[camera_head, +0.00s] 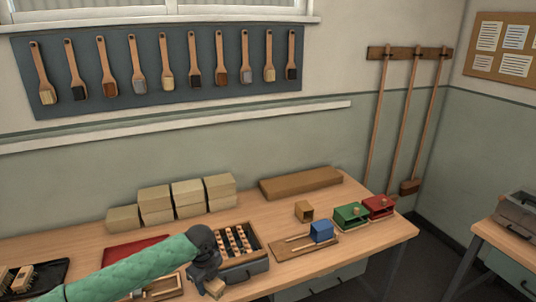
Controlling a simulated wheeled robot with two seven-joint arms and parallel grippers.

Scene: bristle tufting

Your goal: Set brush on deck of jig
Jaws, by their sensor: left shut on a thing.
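My left gripper (207,277) reaches in from the lower left on a green-sleeved arm. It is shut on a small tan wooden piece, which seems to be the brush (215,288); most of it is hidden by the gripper. The held piece is in front of a grey box (247,272) with several bristled wooden blocks in it. A wooden board with a blue block, perhaps the jig (290,249), lies on the bench to the right, apart from the gripper. My right gripper is not in view.
A dark tray (60,268) with brush blocks is at the far left, and a red mat (128,249) lies behind my arm. Stacked tan blocks (187,195) stand at the back. A green box (351,216) and a red box (379,206) sit near the right end.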

